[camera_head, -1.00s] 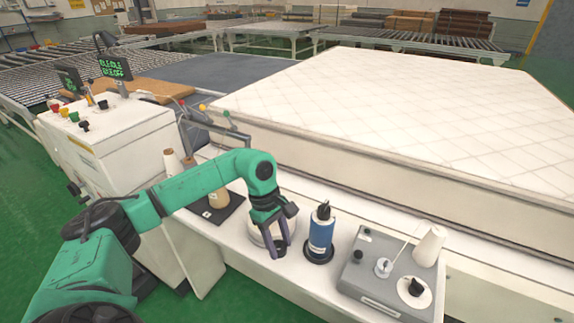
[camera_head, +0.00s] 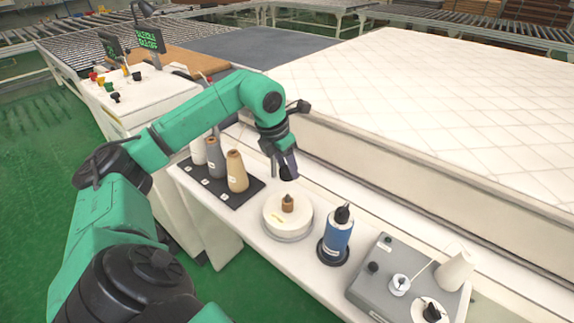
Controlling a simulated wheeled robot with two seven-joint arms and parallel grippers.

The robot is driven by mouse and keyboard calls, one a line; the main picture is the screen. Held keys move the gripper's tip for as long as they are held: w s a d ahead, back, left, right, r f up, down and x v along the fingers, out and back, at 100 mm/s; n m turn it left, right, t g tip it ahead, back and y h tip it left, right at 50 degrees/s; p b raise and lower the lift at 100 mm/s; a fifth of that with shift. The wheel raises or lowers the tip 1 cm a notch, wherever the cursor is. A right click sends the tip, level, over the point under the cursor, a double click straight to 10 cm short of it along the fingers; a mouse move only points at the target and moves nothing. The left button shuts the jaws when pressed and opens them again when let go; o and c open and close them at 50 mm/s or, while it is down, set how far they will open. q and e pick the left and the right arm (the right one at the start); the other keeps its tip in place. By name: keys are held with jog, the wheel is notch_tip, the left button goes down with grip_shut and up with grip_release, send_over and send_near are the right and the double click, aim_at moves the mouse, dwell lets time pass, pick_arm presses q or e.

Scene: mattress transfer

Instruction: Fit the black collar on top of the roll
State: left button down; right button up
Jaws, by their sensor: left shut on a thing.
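My left gripper (camera_head: 286,165) is shut on the small black collar (camera_head: 288,173), which shows at its fingertips. It is partly hidden by the fingers. The gripper points down, above and a little behind a flat round white roll (camera_head: 286,222) lying on the white bench. A short brown peg (camera_head: 288,203) stands up from the middle of this roll. The collar and the peg appear apart, with a small gap in the picture. My right gripper is not in view.
A blue bottle-like spool (camera_head: 337,235) with a black top stands right of the roll. A grey box (camera_head: 385,268) with knobs and a white cone (camera_head: 455,271) is further right. Several thread cones (camera_head: 237,172) stand on a black mat at left. The mattress (camera_head: 420,110) lies behind.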

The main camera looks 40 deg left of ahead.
aim_at(288, 178)
pick_arm(q)
jog(key=b+x, duration=0.1)
jog(key=x, duration=0.1)
jog(key=s+b+x, duration=0.1)
jog(key=b+x, duration=0.1)
jog(key=shift+a+f, duration=0.1)
jog(key=shift+f, duration=0.25)
jog(key=shift+f+b, duration=0.7)
jog(key=shift+w, duration=0.1)
dwell(0.4)
jog(key=shift+f+b, duration=1.3)
jog(key=shift+f, duration=0.55)
jog(key=shift+c, duration=1.4)
grip_release()
